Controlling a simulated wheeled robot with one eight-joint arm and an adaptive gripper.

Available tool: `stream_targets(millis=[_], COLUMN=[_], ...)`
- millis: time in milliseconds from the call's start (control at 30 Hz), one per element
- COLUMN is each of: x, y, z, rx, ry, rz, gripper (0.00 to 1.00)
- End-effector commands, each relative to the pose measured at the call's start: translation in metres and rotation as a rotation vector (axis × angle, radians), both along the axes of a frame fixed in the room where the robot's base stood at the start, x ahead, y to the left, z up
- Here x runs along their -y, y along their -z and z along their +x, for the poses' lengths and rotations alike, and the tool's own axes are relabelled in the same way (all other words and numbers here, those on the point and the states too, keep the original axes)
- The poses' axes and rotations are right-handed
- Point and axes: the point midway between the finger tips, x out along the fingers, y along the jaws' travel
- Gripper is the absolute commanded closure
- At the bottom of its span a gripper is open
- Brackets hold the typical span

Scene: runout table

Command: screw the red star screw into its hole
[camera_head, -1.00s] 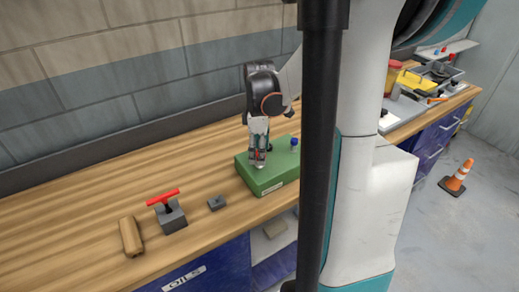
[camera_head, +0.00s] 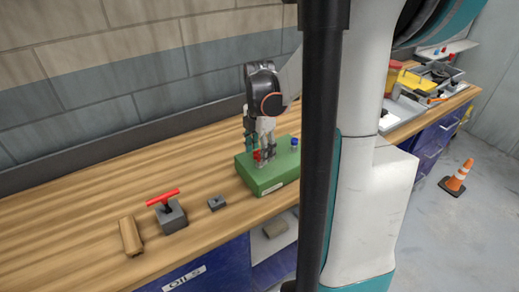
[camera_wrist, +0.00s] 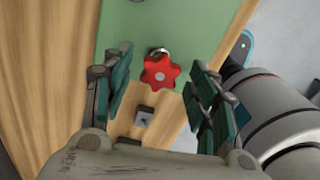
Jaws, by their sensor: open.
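The red star screw (camera_wrist: 159,71) stands on the green block (camera_wrist: 180,25), with a bit of bright metal showing at its far side in the wrist view. My gripper (camera_wrist: 160,85) is open, with one finger on each side of the red star and clear gaps to both. In the head view my gripper (camera_head: 264,158) is over the green block (camera_head: 264,182), and a little red of the screw (camera_head: 257,155) shows between the fingers. The hole under the screw is hidden, so I cannot tell how deep it sits.
A blue knob (camera_head: 294,142) stands on the block's far right. A small grey block (camera_head: 216,202), a red T-handle (camera_head: 163,197) on a grey base and a wooden cylinder (camera_head: 130,236) lie to the left. The wooden table (camera_head: 70,215) is otherwise clear there.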

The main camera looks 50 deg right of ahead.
Motion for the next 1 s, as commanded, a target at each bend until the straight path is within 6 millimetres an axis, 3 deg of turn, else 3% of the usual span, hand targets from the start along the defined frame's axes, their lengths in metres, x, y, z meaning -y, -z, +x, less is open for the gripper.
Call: stream_targets(millis=[400, 700, 933, 1000], x=[0.0, 0.0, 0.0, 0.0], y=[0.0, 0.0, 0.0, 0.0001], z=[0.0, 0.0, 0.0, 0.0], rx=[0.0, 0.0, 0.0, 0.0], ry=[-0.492, -0.543, -0.542, -0.542], rz=[0.0, 0.0, 0.0, 0.0], gripper=[0.47, 0.47, 0.96, 0.97])
